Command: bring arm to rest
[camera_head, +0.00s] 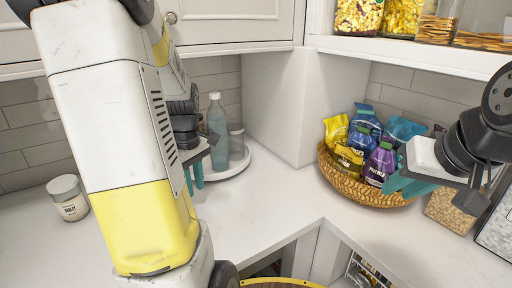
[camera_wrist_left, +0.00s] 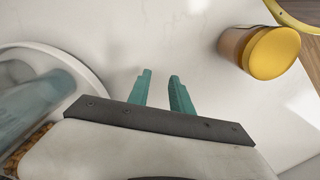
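My left gripper (camera_head: 194,180) hangs over the counter in the head view, in front of the round white tray (camera_head: 232,172). In the left wrist view its two teal fingers (camera_wrist_left: 161,90) stand apart with only bare counter between them, so it is open and empty. My left arm crosses the left half of the head view and hides part of the counter. My right gripper (camera_head: 398,185) is at the right, in front of the wicker basket (camera_head: 345,187). It is seen from the side, and its finger gap is unclear.
The tray carries a bottle (camera_head: 217,130) and a smaller container (camera_head: 237,142). The basket holds several colourful bags. A white-lidded jar (camera_head: 68,198) stands at left, and a pellet-filled container (camera_head: 447,212) at right. A yellow-lidded jar (camera_wrist_left: 272,52) shows in the wrist view. The middle counter is clear.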

